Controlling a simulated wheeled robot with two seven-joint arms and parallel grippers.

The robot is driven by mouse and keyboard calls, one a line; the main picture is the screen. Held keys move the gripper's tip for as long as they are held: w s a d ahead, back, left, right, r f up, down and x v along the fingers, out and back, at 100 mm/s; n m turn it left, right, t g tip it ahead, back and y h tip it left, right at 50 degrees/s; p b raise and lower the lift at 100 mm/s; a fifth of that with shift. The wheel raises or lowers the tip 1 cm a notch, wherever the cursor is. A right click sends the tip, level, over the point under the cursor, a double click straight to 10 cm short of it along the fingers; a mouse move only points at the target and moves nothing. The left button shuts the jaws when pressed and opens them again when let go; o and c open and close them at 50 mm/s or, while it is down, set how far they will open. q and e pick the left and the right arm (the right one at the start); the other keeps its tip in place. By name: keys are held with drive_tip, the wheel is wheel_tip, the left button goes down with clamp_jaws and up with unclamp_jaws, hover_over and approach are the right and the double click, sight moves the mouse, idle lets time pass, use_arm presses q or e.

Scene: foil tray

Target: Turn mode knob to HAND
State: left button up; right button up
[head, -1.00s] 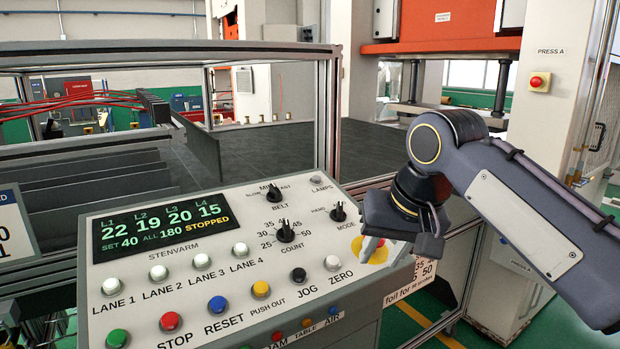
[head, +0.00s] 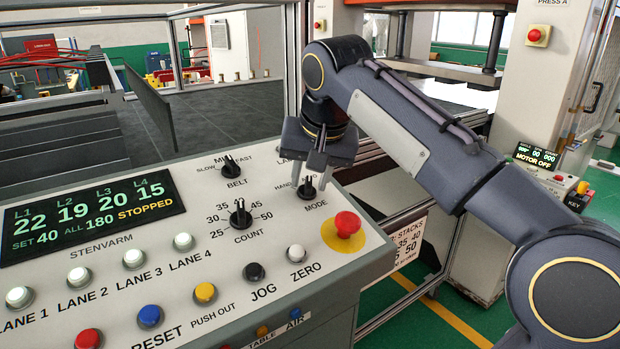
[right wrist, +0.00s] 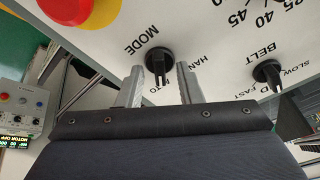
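The black MODE knob (head: 308,189) is on the sloped white control panel (head: 75,279), near its right edge. It also shows in the right wrist view (right wrist: 159,62). The HAND label (head: 285,184) is left of it and partly covered. My right gripper (head: 317,168) is at the knob, fingers pointing down at the panel. In the right wrist view its two fingers (right wrist: 159,85) are apart, one on each side of the knob, with gaps visible between them and the knob. The knob's exact pointer setting is hard to tell. My left gripper is not in view.
A red emergency button (head: 347,224) on a yellow plate is just right of and below the knob. The COUNT knob (head: 240,216) and BELT knob (head: 231,166) are to the left. A display (head: 93,219) reads STOPPED. A metal frame post stands behind the panel.

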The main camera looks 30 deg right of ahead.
drive_tip(key=shift+w+f, duration=0.1)
drive_tip(key=shift+f, duration=0.1)
drive_tip(key=shift+c, duration=0.3)
clamp_jaws()
